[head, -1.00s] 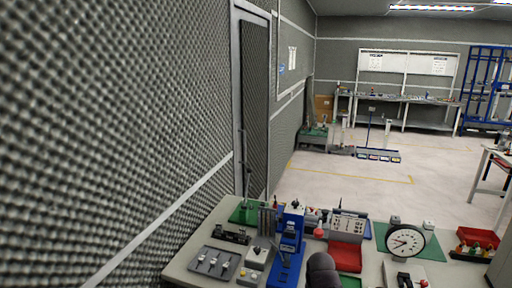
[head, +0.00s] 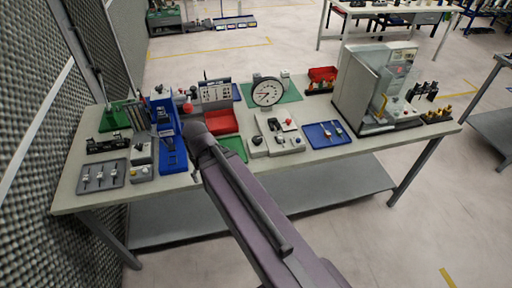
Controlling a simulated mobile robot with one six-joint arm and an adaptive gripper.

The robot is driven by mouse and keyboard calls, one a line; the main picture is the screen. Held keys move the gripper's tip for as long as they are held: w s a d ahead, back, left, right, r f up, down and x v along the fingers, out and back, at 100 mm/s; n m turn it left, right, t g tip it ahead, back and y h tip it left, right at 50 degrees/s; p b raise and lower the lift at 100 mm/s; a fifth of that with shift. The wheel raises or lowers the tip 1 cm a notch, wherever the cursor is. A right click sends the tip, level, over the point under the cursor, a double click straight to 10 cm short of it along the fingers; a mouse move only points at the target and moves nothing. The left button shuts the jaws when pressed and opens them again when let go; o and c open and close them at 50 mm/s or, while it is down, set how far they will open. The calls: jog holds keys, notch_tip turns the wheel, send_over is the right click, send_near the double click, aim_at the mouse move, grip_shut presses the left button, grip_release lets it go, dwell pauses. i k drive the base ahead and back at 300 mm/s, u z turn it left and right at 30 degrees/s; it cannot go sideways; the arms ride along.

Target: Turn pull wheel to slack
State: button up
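I cannot pick out the pull wheel with certainty at this size. A tall blue bench fixture (head: 170,146) stands at the left part of the table, with a small red knob (head: 188,107) close to its upper right. A round white dial gauge (head: 268,92) stands upright at the back middle. My arm (head: 245,205) reaches up from the bottom of the head view, and its dark rounded joint is over the table just right of the blue fixture. No gripper fingers show; the arm may hide them and part of the bench.
The grey table (head: 300,158) also holds a grey tray of small parts (head: 101,176), a red bin (head: 221,122), a blue tray (head: 327,134) and a large grey machine (head: 362,88). A foam wall (head: 35,110) borders the left. Floor in front is clear.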

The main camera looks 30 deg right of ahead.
aim_at(257, 140)
jog(key=u, duration=0.05)
jog(key=k, duration=1)
jog(key=z, duration=0.35)
jog(key=i, duration=0.6)
jog(key=z, duration=0.25)
